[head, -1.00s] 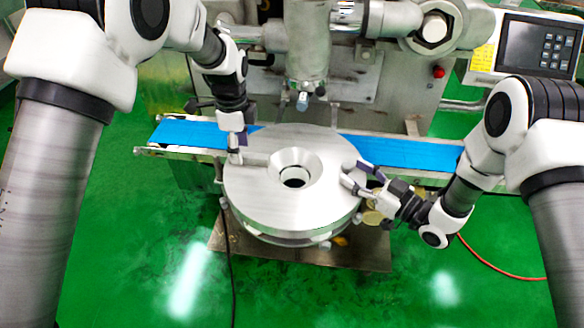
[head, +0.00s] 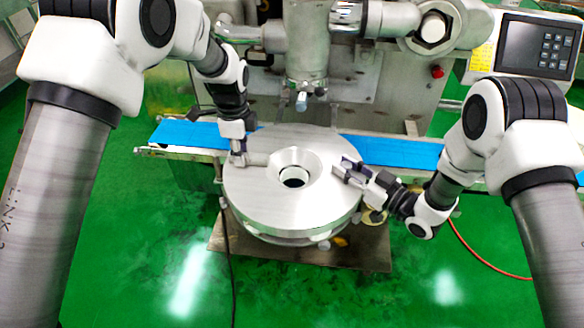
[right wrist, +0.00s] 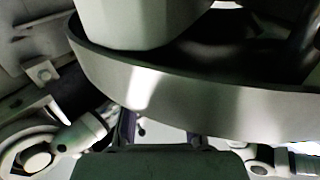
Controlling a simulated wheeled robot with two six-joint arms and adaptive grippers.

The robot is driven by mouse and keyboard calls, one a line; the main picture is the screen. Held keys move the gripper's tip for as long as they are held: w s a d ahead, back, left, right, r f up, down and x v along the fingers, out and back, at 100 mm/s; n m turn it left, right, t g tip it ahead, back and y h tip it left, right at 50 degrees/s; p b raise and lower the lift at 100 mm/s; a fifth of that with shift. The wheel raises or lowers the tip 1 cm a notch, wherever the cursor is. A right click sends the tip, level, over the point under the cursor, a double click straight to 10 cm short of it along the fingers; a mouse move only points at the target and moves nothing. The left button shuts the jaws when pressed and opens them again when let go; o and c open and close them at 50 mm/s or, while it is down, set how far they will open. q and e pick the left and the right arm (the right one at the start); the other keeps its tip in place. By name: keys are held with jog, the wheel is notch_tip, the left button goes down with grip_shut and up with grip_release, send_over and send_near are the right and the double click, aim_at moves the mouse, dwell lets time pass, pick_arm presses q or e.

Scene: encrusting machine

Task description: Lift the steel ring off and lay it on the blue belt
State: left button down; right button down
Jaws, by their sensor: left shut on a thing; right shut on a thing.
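The steel ring (head: 292,218) is a wide, flat silver disc with a funnel-shaped hole in its middle. It sits level on the machine in the head view. My left gripper (head: 247,160) is shut on its upper left side. My right gripper (head: 343,170) is shut on its right side. In the right wrist view, a curved steel band (right wrist: 190,95), seemingly the ring's rim, crosses above the fingers. The exact grip points are partly hidden. The blue belt (head: 400,152) runs behind the ring and shows on both sides of it.
The machine's steel nozzle column (head: 305,50) stands just behind and above the ring. A control panel (head: 538,45) is at the upper right. The belt's left stretch (head: 185,134) is bare. A black cable hangs at the left and an orange hose lies on the green floor.

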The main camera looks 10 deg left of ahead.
pick_arm(q)
jog(key=shift+r, duration=0.1)
pick_arm(e)
jog(key=shift+r, duration=0.15)
